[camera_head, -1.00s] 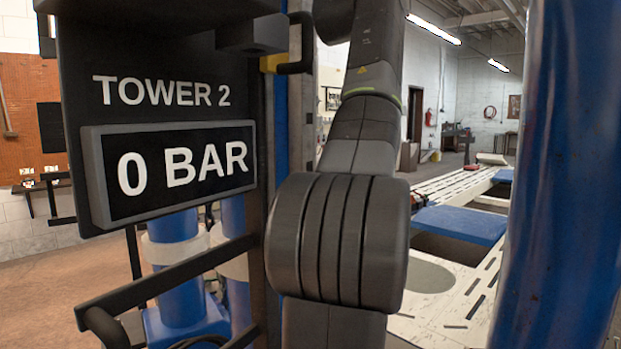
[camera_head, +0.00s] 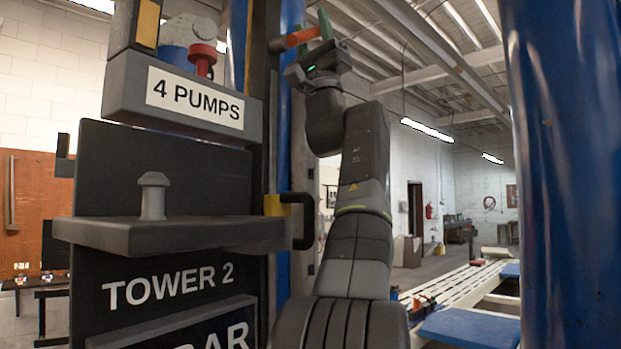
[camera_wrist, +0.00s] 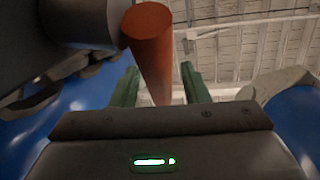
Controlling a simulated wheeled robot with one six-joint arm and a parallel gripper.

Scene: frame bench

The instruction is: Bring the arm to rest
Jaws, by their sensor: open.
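My arm stands raised at the right of the tower in the head view, with my gripper (camera_head: 314,42) at its top. The wrist view shows its two green fingers (camera_wrist: 159,70) spread apart. A red-orange cylindrical handle (camera_wrist: 151,48) reaches into the space between the fingers, with gaps visible beside it. The same handle (camera_head: 300,37) shows in the head view, sticking out from the tower's dark post toward the gripper. Whether the handle touches a finger is hard to tell.
A panel (camera_head: 150,280) marked TOWER 2 carries a shelf with a grey knob (camera_head: 153,195). Above is a box (camera_head: 180,100) marked 4 PUMPS. A blue post (camera_head: 563,170) stands close at the right. A white frame bench (camera_head: 465,283) lies behind.

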